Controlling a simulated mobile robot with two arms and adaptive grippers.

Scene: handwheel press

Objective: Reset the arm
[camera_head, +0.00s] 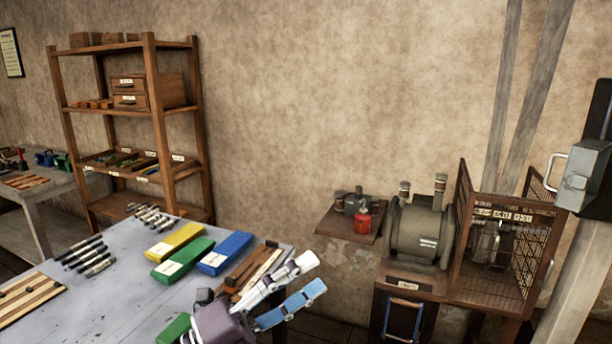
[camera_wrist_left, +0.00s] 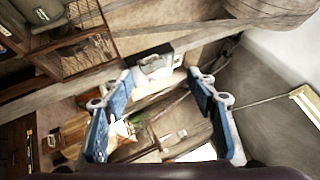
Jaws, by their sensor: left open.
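My left gripper (camera_head: 311,274) is open and empty in the head view. It is at the right end of the grey table, in front of the wooden strips, with its blue-padded fingers pointing right. In the left wrist view the two fingers (camera_wrist_left: 160,82) are spread wide with nothing between them. Beyond them is a grey box with a handle (camera_wrist_left: 152,62). My right gripper is in neither view. No handwheel can be made out clearly.
The grey table (camera_head: 115,300) holds yellow (camera_head: 176,241), green (camera_head: 184,258) and blue (camera_head: 226,252) boxes and several pens. A drum-shaped machine (camera_head: 418,235) and a wire cage (camera_head: 505,250) stand at the right. A red can (camera_head: 363,220) sits on a wall shelf. A wooden rack (camera_head: 150,80) stands behind.

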